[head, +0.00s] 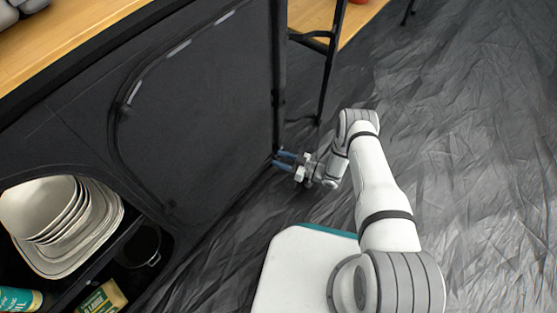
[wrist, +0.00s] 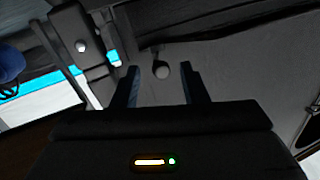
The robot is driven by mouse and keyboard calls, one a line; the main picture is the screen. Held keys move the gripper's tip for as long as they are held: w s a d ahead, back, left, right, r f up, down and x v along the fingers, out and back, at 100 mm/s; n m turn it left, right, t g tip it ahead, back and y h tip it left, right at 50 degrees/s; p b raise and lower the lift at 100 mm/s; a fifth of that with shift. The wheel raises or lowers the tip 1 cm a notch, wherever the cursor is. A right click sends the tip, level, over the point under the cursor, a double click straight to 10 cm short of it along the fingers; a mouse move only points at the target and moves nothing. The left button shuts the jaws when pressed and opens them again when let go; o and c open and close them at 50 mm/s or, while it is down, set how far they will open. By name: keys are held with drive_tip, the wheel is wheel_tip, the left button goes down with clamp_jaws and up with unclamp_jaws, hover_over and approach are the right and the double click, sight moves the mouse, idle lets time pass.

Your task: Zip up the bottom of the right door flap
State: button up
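The right door flap (head: 205,100) is a dark fabric panel on the front of the black kitchen unit, with a curved seam along its left side. It appears to lie flat over its opening. My gripper (head: 279,159) is low at the flap's bottom right corner, by the unit's upright edge. In the wrist view the two fingers of my gripper (wrist: 161,82) are apart. A small rounded knob, seemingly the zip pull (wrist: 161,70), shows in the gap between the fingertips. I cannot tell whether the fingers touch it. The zip's teeth cannot be made out.
An open compartment at left holds stacked white dishes (head: 62,215), a dark pot (head: 140,246) and packages (head: 102,298). A wooden top (head: 75,40) runs above the flap. A black table leg (head: 329,75) stands behind my gripper. The wrinkled dark floor (head: 470,150) at right is clear.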

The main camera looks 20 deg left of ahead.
drive_tip(key=shift+a, duration=0.5)
drive_tip(key=shift+c, duration=0.3)
clamp_jaws()
